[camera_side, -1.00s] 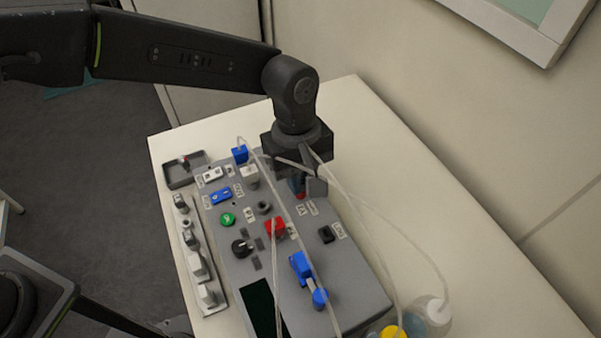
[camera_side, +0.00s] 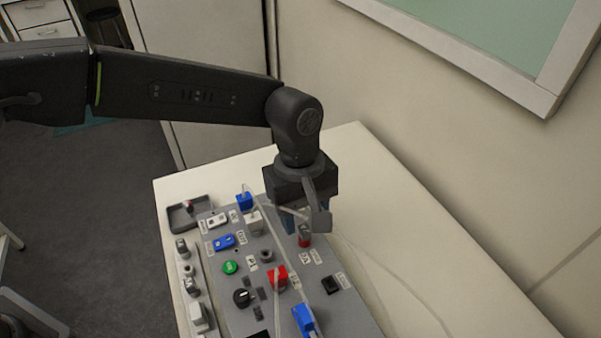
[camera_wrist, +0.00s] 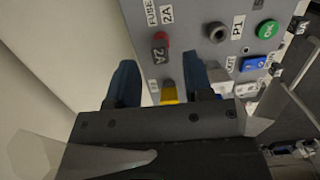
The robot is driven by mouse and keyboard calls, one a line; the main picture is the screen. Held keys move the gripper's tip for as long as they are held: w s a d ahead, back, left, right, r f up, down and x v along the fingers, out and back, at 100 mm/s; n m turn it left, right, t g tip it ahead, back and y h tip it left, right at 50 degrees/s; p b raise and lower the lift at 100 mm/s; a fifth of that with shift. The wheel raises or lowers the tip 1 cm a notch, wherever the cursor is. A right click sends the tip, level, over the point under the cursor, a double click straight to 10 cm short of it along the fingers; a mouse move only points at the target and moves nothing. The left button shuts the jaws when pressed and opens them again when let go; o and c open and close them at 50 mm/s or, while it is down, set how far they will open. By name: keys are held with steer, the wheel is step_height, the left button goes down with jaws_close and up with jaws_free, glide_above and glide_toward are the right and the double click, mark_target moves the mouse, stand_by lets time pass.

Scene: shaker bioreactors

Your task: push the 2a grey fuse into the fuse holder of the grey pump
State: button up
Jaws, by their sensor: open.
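The grey pump (camera_side: 285,300) is a long grey box with a panel of buttons and plugs. A small fuse with a dark grey body marked 2A (camera_wrist: 158,57) and a red part stands at its panel, beside the FUSE and 2A labels. The red part also shows in the side view (camera_side: 304,241), just below my gripper (camera_side: 305,224). How deep the fuse sits, and the holder under it, cannot be told. In the wrist view my gripper (camera_wrist: 162,82) has its two blue fingers apart; the fuse shows beyond their tips, not clasped. A yellow thing (camera_wrist: 169,92) shows between the fingers.
A grey tray (camera_side: 176,222) with a small red-tipped piece stands at the back left. A strip of grey and white parts (camera_side: 197,318) lies left of the pump. Red (camera_side: 278,278) and blue (camera_side: 304,319) plugs stand on the panel. Clear tubes cross it. The table at right is clear.

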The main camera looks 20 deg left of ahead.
step_height(320, 180, up, 11)
steer(key=w+a, duration=0.1)
steer(key=shift+f, duration=0.15)
steer(key=shift+w+a, duration=0.1)
steer(key=s+a+r+m+t, duration=0.2)
steer(key=s+a+r, duration=0.15)
steer(key=a, duration=0.65)
steer(key=s+a+r+m+t, duration=0.2)
steer(key=a+r, duration=0.2)
steer(key=a, duration=0.6)
steer(key=s+a+f+m+t+y, duration=0.1)
steer(key=s+a+f+m, duration=0.4)
steer(key=s+a, duration=0.6)
steer(key=shift+s+a+f+t, duration=0.15)
steer(key=shift+s+f+t, duration=0.45)
steer(key=shift+s+t, duration=0.3)
